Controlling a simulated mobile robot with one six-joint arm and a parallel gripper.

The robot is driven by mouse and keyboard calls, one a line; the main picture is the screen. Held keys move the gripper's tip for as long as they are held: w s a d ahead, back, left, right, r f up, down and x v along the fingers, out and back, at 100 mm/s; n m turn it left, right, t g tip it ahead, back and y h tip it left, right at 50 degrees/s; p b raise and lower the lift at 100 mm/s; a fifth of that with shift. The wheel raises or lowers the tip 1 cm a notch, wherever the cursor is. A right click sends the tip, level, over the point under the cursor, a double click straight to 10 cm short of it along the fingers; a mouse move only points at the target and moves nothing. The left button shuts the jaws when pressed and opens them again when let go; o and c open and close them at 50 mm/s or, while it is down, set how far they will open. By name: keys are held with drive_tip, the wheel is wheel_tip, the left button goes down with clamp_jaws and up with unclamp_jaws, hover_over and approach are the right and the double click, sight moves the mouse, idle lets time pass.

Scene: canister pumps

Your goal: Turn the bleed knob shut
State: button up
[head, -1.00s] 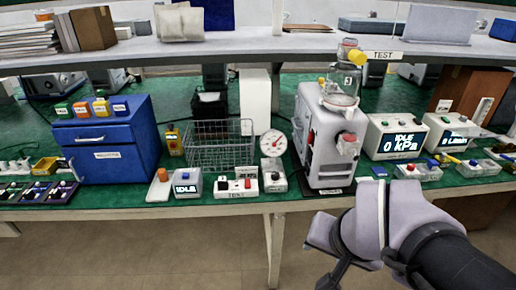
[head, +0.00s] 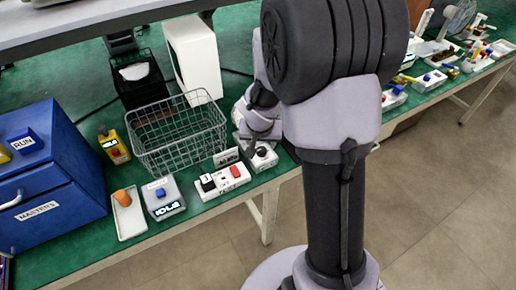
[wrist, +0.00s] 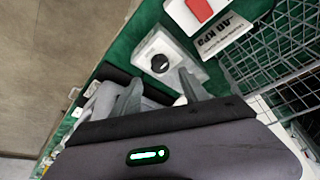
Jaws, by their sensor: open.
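A small pale box (wrist: 168,52) with a round black knob (wrist: 160,63) on its top face shows in the wrist view, just beyond my fingertips. No marking on the knob is readable. In the head view the same knob (head: 261,152) is near the table's front edge, right of the white box with the red switch. My gripper (wrist: 160,92) is open, its two fingers apart and pointing toward the box. The knob is not between them. In the head view my arm hides the pump and the gauge, and the fingertips are not clear.
A wire basket (head: 178,130) stands just left of the knob box and also shows in the wrist view (wrist: 280,50). A white box with a red switch (head: 225,178) is close on the left. A white upright case (head: 193,55) stands behind. The floor in front is clear.

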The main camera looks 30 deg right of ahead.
sight(262, 149)
drive_tip(key=b+x, duration=0.2)
drive_tip(key=x, duration=0.4)
drive_tip(key=shift+w+f, duration=0.15)
drive_tip(key=shift+f, duration=0.05)
clamp_jaws()
drive_tip(key=shift+r, duration=0.1)
drive_tip(key=shift+p, duration=0.4)
